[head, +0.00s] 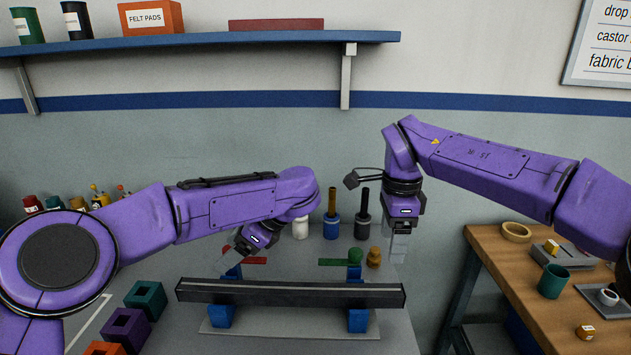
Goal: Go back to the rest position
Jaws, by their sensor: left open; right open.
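My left gripper (241,247) is at the end of the purple arm from the left. It points down just behind the left part of a long dark bar (290,293). My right gripper (398,250) hangs from the purple arm on the right. It points down behind the bar's right end, above the table's far right part. Both grippers are open, and I see nothing held in either. The bar lies across blue supports (358,318) on a light plate (290,325).
Green (146,299), purple (125,328) and orange hollow blocks stand front left. Behind the bar are a white bottle (300,228), blue and dark pots with upright handles, a green knob and a yellow piece (374,257). A wooden table (520,275) at right holds a green cup (553,282).

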